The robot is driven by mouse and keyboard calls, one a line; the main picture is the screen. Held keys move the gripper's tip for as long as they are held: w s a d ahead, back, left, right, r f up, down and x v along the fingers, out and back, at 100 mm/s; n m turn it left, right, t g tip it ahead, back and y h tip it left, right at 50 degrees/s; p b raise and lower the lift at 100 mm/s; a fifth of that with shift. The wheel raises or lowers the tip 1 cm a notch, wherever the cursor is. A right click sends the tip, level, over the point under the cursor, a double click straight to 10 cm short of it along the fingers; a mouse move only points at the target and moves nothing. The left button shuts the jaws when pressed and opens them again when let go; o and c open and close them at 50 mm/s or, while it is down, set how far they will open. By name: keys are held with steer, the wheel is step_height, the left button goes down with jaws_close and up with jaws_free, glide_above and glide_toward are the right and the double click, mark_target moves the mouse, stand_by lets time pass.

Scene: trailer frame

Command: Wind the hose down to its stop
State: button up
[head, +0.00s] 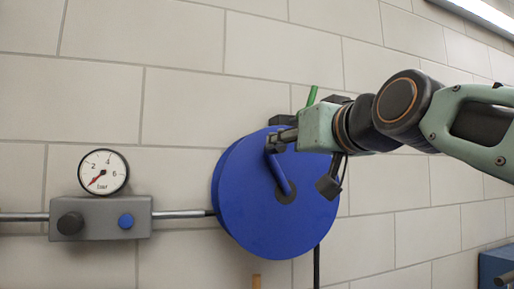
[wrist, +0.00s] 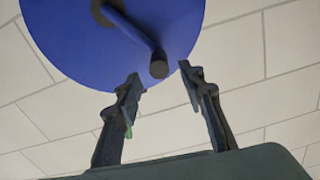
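The blue hose reel (head: 262,222) is a round disc on the wall, with a blue crank arm (head: 284,176) running from its dark hub. A black hose (head: 317,266) hangs straight below the reel; its lower end is out of view. My gripper (head: 277,141) is at the upper part of the disc, by the outer end of the crank. In the wrist view my gripper (wrist: 160,72) is open, with the dark crank knob (wrist: 158,69) between the two fingertips in the picture. Gaps show on both sides of it. I cannot tell how deep the knob sits.
A round gauge marked bar (head: 103,172) sits on a grey box (head: 99,218) with a black and a blue knob, left of the reel. A pipe (head: 180,214) joins box and reel. A green piece (head: 311,95) stands above the reel. A blue object (head: 496,267) is at lower right.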

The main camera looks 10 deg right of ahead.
steer(key=w, duration=0.3)
steer(key=w+a+p, duration=0.1)
steer(key=w, duration=0.3)
steer(key=shift+a, duration=0.2)
steer(key=shift+f, duration=0.1)
jaws_close()
